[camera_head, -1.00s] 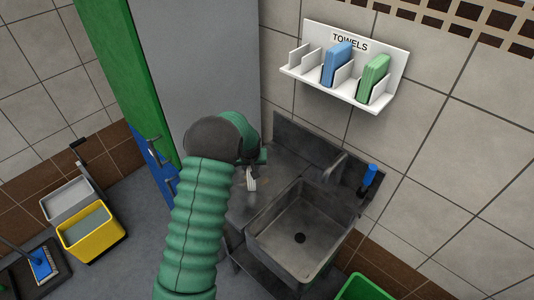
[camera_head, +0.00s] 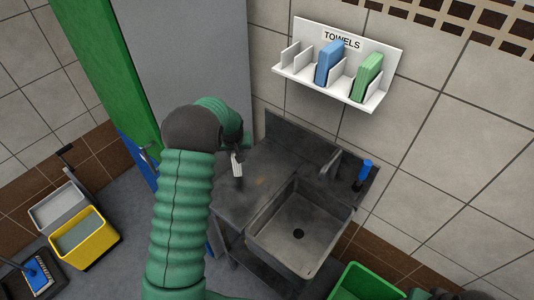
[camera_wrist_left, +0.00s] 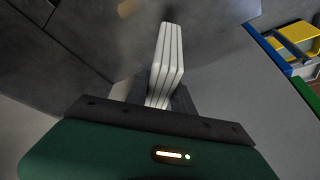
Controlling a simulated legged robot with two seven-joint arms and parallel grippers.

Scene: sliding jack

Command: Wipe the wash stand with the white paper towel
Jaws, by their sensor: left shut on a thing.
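The white paper towel (camera_head: 237,166) is a folded white pad. It shows larger in the left wrist view (camera_wrist_left: 167,62), where it sticks out from my left gripper (camera_wrist_left: 158,100). That gripper (camera_head: 235,154) is shut on the towel, over the left part of the grey metal wash stand (camera_head: 232,208). The stand's surface also shows in the wrist view (camera_wrist_left: 95,40). I cannot tell whether the towel touches it. A brownish stain (camera_head: 262,183) lies on the worktop, right of the towel. My right gripper is not in view.
The stand's sink basin (camera_head: 290,225) is at the right, with a tap and a blue-handled tool (camera_head: 364,174) behind it. A towel rack (camera_head: 305,75) with blue and green towels hangs above. A green bin (camera_head: 362,284) and yellow bucket (camera_head: 88,240) stand on the floor.

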